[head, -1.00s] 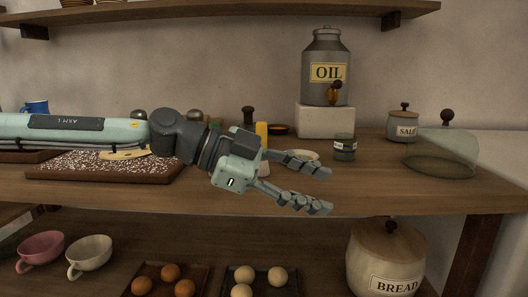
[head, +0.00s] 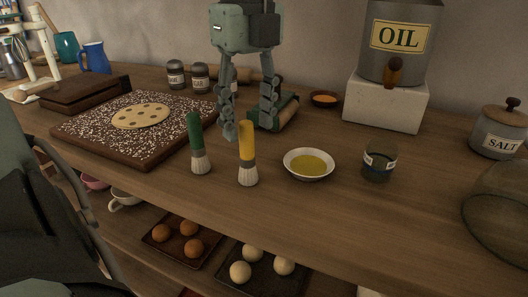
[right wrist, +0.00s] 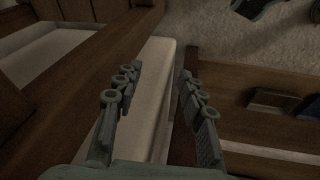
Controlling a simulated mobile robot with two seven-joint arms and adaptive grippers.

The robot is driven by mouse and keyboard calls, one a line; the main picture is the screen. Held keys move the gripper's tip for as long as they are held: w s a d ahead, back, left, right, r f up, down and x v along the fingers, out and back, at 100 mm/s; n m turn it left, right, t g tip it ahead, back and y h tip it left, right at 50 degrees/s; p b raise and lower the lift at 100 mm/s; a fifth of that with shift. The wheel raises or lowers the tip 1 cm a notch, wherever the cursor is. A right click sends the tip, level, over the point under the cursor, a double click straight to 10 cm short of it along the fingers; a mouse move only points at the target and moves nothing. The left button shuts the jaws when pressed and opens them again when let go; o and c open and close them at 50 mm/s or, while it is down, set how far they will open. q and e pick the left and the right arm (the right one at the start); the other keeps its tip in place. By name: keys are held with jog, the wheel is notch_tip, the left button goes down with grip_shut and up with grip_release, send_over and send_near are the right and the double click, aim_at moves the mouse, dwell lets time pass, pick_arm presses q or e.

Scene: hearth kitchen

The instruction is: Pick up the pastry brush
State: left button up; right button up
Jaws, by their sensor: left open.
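Two brushes stand upright on their pale bristles on the wooden counter in the head view: one with a green handle (head: 196,142) and one with a yellow handle (head: 247,150). I cannot tell which one the task names. My left gripper (head: 249,128) points down just behind and above the yellow brush, open, its fingers apart with no object held. My right gripper (right wrist: 156,74) shows in the right wrist view with its fingers apart and nothing between them.
A bowl of yellow liquid (head: 309,165) and a small jar (head: 380,159) stand right of the brushes. A floured board (head: 110,151) with dough lies left. A rolling pin and a green-ended item sit behind the gripper.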

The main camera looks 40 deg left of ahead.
aim_at(248, 156)
pick_arm(q)
notch_tip(248, 156, down, 7)
jog(key=shift+s+a+f, duration=0.1)
jog(key=shift+s+f, duration=0.05)
jog(key=shift+f, duration=0.05)
jog(key=shift+c, duration=0.4)
grip_shut()
